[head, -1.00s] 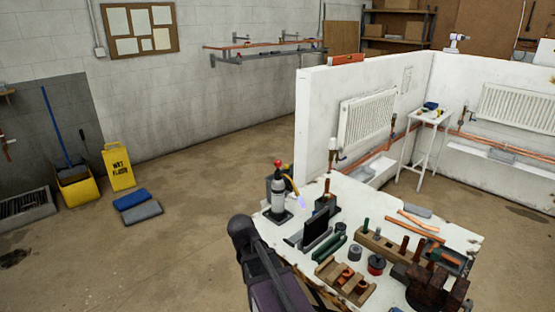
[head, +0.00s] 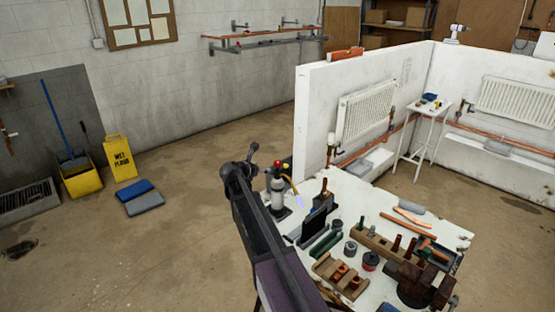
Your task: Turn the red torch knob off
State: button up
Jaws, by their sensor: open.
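The torch is a grey cylinder (head: 278,196) standing upright on the far left part of the white workbench, with a red knob (head: 277,163) on top. A yellow-brown hose or neck curves down from it on the right to a bluish-violet flame (head: 299,201). My dark gripper (head: 252,160) is at the raised end of my arm, just left of the knob in the picture and apart from it. It is open and looks empty. Its fingers are small and hard to make out. My arm crosses in front of the bench's left edge.
The white bench (head: 345,195) carries a dark upright plate (head: 313,224), a wooden block with pegs (head: 376,246), a wooden rack (head: 338,276) and a rusty vise (head: 421,283). A white partition wall (head: 312,120) stands behind.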

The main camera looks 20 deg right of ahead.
aim_at(277, 162)
jog(key=shift+w+d+r+n, duration=0.1)
jog(key=shift+w+r+n, duration=0.25)
jog(key=shift+w+n, duration=0.05)
jog(key=b+x, duration=0.5)
jog(key=x, duration=0.8)
jog(key=shift+w+d, duration=0.3)
jog(key=shift+w, duration=0.05)
grip_shut()
